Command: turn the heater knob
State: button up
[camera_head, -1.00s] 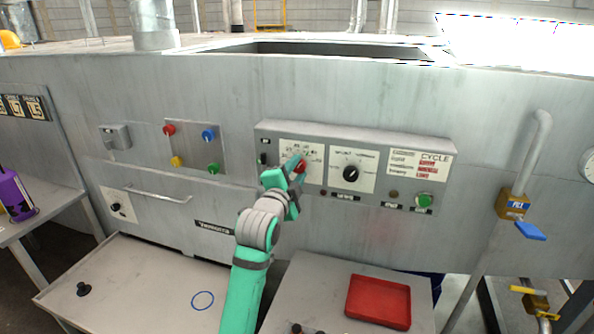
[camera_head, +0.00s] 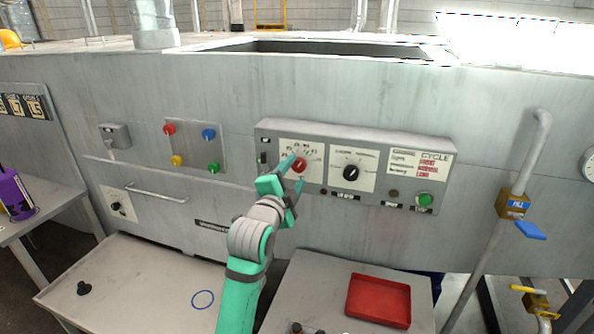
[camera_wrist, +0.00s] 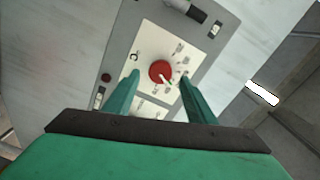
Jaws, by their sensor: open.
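The control panel (camera_head: 376,137) is a grey box on the machine's front with two dials. A red knob (camera_head: 299,165) sits on its left white dial plate, and a black knob (camera_head: 351,173) on the plate to the right. No label naming the heater is readable. My gripper (camera_head: 294,173) is open in front of the left plate. In the wrist view the red knob (camera_wrist: 161,72) lies ahead, between the two spread fingertips (camera_wrist: 160,74). I see no clear contact with it. A white pointer mark shows at the knob's edge.
A green button (camera_head: 425,200) is at the panel's lower right. Red, blue, yellow and green buttons are on a plate (camera_head: 195,147) to the left. A red tray (camera_head: 378,301) rests on the table below. A pipe with a blue-handled valve (camera_head: 530,231) stands right.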

jog(key=v, duration=0.7)
jog(key=shift+s, duration=0.3)
jog(key=shift+a, duration=0.15)
jog(key=s+d+f+n+y, duration=0.25)
jog(key=s+f+n, duration=0.55)
jog(key=f, duration=0.6)
jog(key=s+d+f+n+y, duration=0.25)
jog(key=s+f+n, duration=0.45)
jog(key=s+f, duration=0.6)
jog(key=s+a+f+n+g, duration=0.1)
jog(key=s+f, duration=0.3)
jog(key=s, duration=1)
jog(key=s+f+n, duration=0.1)
jog(key=s+f, duration=0.3)
jog(key=s, duration=1.1)
jog(key=shift+s+a+n+g+y, duration=0.15)
jog(key=shift+a+n+g+y, duration=0.15)
jog(key=shift+a+n+g, duration=0.1)
jog(key=shift+c, duration=0.4)
